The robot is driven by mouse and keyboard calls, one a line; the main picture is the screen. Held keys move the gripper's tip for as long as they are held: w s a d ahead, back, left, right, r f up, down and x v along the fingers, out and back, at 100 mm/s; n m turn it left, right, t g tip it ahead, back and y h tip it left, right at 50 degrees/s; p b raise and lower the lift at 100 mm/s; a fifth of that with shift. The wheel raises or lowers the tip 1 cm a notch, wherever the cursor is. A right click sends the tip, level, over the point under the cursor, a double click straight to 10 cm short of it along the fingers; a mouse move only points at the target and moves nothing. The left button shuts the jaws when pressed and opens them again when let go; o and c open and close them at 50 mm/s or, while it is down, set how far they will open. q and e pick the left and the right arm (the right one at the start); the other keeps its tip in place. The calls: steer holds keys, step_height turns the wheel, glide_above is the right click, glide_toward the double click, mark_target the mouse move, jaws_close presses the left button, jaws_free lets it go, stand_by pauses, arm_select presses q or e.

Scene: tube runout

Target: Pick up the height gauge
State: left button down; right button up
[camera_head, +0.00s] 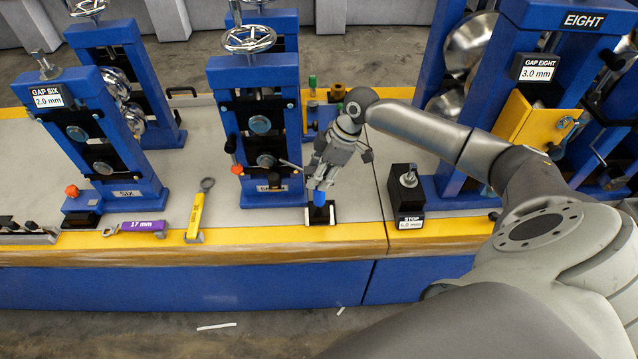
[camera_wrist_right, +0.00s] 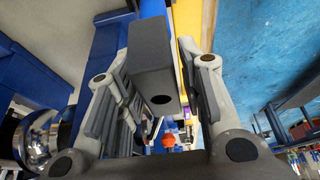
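The height gauge is most likely the upright piece with a blue lower part (camera_head: 319,198), standing in a small black holder with white edges (camera_head: 320,214) near the table's front edge. My right gripper (camera_head: 322,178) points down right above it and hides its top. In the right wrist view, a dark grey block with a round hole in its end (camera_wrist_right: 158,85) lies between the two fingers of my right gripper (camera_wrist_right: 160,75). The fingers look apart, close beside the block; I cannot tell whether they touch it. My left gripper is not in view.
A blue roller stand (camera_head: 265,130) rises just left of my right gripper. A black STOP block (camera_head: 406,190) stands to its right. A yellow wrench (camera_head: 197,213) and a purple 17 mm tool (camera_head: 140,227) lie left along the front edge. Stands SIX and EIGHT flank the table.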

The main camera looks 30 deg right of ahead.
jaws_close()
steer(key=shift+w+r, duration=0.1)
stand_by(0.3)
